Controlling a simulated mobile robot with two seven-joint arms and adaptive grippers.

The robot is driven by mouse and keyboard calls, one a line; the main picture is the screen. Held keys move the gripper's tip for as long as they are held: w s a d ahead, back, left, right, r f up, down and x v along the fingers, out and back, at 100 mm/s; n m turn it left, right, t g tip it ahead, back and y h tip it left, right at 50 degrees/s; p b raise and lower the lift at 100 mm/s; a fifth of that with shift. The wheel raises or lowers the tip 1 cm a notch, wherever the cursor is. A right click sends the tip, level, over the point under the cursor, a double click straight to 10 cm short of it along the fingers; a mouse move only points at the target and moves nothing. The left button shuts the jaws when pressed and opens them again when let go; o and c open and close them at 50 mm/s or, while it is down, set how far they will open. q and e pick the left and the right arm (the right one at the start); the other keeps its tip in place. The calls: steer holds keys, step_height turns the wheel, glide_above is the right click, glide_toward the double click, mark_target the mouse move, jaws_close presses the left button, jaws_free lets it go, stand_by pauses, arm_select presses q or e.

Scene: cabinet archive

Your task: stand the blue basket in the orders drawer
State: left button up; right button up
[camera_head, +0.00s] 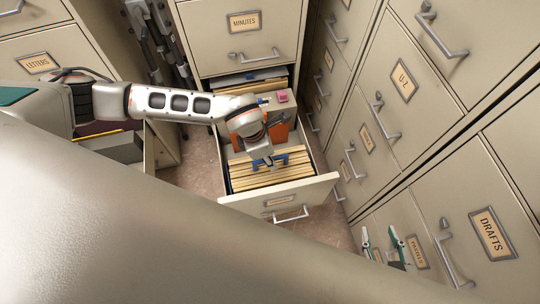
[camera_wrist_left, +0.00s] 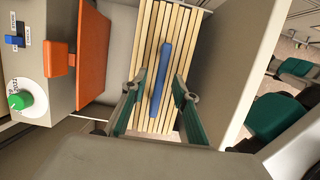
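A narrow blue piece (camera_wrist_left: 162,85) shows in the left wrist view, above tan folders. It also shows in the head view (camera_head: 285,159). I take it for part of the blue basket; the rest cannot be made out. My left gripper (camera_wrist_left: 160,100) is open, with one green finger on each side of the blue piece and gaps between. In the head view my left arm reaches down into the open drawer (camera_head: 308,190) and largely hides this gripper. The drawer's label is not readable. My right gripper (camera_head: 383,245) is open and empty at the lower right.
Tan folders (camera_head: 245,180) fill the drawer's front. An orange panel (camera_wrist_left: 88,55) and a grey box (camera_wrist_left: 40,80) with a green knob stand behind them. The MINUTES drawer (camera_head: 250,35) is above. Cabinets with handles line the right side, including DRAFTS (camera_head: 470,230). Floor shows around the drawer.

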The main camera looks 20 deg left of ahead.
arm_select(q)
steer(key=shift+r, duration=0.1)
arm_select(e)
steer(key=shift+r, duration=0.15)
arm_select(q)
steer(key=shift+p+v, duration=1.5)
steer(key=shift+v, duration=0.4)
steer(key=shift+p+v, duration=1.3)
steer(key=shift+v, duration=0.3)
arm_select(e)
steer(key=w+r+t, duration=0.1)
steer(key=w+r, duration=0.3)
steer(key=r, duration=0.5)
steer(key=shift+r, duration=0.4)
arm_select(q)
steer(key=v, duration=1.2)
steer(key=shift+s, duration=0.1)
arm_select(e)
steer(key=shift+s+f, duration=0.1)
